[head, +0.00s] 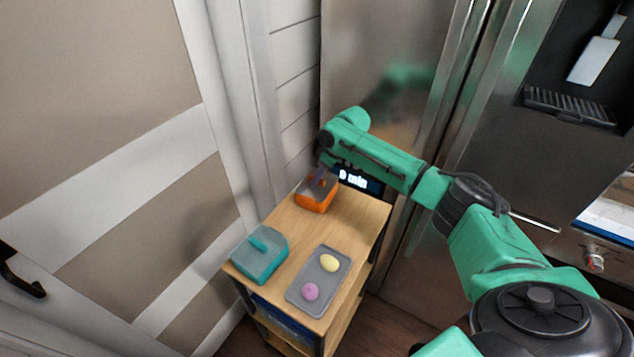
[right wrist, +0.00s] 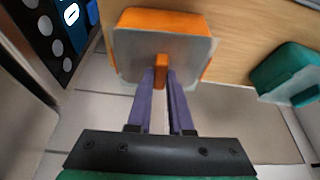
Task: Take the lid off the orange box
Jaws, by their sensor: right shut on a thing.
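The orange box (head: 313,206) stands at the far end of the wooden cart top. Its greyish, see-through lid (right wrist: 130,48) has an upright orange handle. The lid lies over the box (right wrist: 165,20); I cannot tell whether it is seated or slightly raised. My right gripper (right wrist: 161,75) reaches over the box with its purple fingers shut on the lid's handle (right wrist: 161,64). In the head view my right gripper (head: 320,177) partly hides the lid. My left gripper is not in view.
A teal box (head: 262,265) with a lid and teal handle stands at the near left of the cart (head: 352,222). A grey tray (head: 334,284) holds a yellow egg-shaped thing (head: 329,263) and a pink one (head: 310,291). Walls and a steel fridge (head: 375,70) stand close behind.

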